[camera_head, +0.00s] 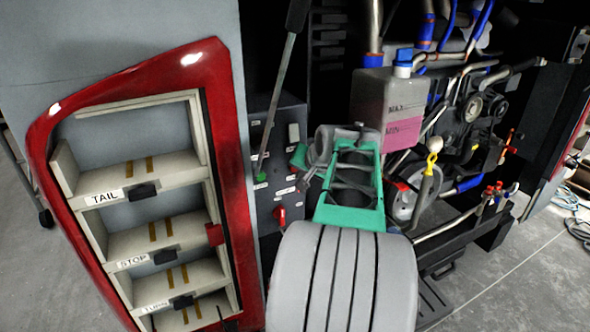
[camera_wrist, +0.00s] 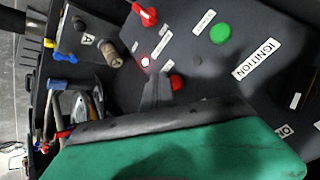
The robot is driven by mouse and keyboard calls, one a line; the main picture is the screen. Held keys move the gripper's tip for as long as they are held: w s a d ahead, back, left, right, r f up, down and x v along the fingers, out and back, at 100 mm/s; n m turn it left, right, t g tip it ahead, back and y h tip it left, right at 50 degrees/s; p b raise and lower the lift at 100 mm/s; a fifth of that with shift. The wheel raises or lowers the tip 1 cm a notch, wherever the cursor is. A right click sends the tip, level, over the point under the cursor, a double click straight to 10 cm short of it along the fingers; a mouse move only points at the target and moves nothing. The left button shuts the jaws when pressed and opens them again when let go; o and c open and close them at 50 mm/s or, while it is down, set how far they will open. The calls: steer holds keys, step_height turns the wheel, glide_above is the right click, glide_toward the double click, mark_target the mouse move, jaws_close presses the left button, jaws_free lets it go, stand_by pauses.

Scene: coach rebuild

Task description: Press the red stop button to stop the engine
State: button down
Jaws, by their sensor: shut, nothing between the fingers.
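The red stop button (camera_wrist: 178,82) is a small round red knob on the dark control panel (camera_wrist: 205,75) in the wrist view. My gripper (camera_wrist: 157,82) is shut and empty, its dark fingertips close beside the button on its left. The fingers cover part of the button's edge, and I cannot tell whether they touch it. A green button (camera_wrist: 219,33) and an IGNITION label (camera_wrist: 256,60) lie farther up and right. In the head view my green gripper body is in front of the panel (camera_head: 292,112), and the stop button cannot be made out.
A red rotary switch (camera_wrist: 145,14) and a lit lamp (camera_wrist: 145,62) are near the fingers. The head view shows red-framed shelves (camera_head: 135,160) at left, a coolant tank (camera_head: 388,105) with pink fluid, and the engine with hoses (camera_head: 470,110) at right.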

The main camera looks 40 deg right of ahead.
steer(key=s, duration=0.2)
steer(key=s+a+b, duration=0.1)
steer(key=s, duration=0.1)
steer(key=shift+s+a, duration=0.15)
steer(key=shift+a, duration=0.05)
stand_by(0.6)
